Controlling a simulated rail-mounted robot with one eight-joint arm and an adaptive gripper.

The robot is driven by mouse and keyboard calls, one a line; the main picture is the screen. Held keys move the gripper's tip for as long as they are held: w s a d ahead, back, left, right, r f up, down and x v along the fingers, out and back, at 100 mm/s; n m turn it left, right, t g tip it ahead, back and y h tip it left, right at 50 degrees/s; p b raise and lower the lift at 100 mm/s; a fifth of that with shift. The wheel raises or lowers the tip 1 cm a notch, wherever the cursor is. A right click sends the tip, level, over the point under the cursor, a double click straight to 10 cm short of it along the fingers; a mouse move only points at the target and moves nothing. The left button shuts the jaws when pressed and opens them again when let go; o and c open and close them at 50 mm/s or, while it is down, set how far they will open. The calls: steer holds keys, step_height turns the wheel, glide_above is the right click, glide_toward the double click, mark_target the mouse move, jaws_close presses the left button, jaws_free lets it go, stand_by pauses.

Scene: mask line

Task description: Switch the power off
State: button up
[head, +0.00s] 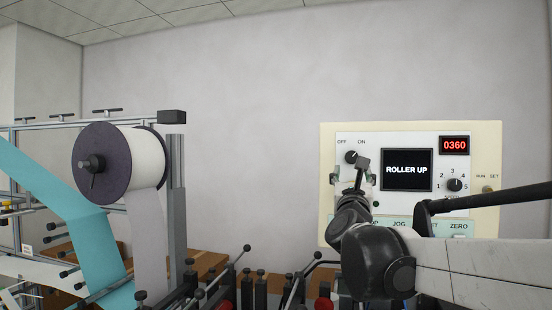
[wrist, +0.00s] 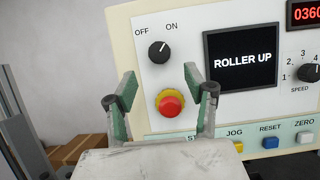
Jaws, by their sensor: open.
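The control panel (head: 428,146) on the wall carries a black rotary power knob (wrist: 158,52) with OFF and ON labels above it. Its white mark points up and to the right, toward ON. The knob (head: 352,157) also shows in the head view, just above my gripper. My gripper (wrist: 160,80) is open and empty, its two green-padded fingers spread in front of the panel, below the knob. A red button on a yellow collar (wrist: 171,104) shows between the fingers. Whether the fingers touch the panel cannot be told.
A lit screen (wrist: 240,58) reads ROLLER UP, with a speed knob (head: 454,185) to its right. A red display (head: 454,145) reads 0360. JOG, RESET and ZERO buttons line the lower edge. A roll of white material (head: 145,160) stands at left.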

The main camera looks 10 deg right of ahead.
mark_target(352, 160)
steer(key=p+x, duration=0.1)
steer(key=x, duration=0.6)
steer(key=shift+w+d+r+p, duration=0.1)
steer(key=shift+w+d+p, duration=0.05)
steer(key=shift+w+p, duration=0.2)
steer(key=shift+c, duration=0.3)
steer(key=c, duration=1.1)
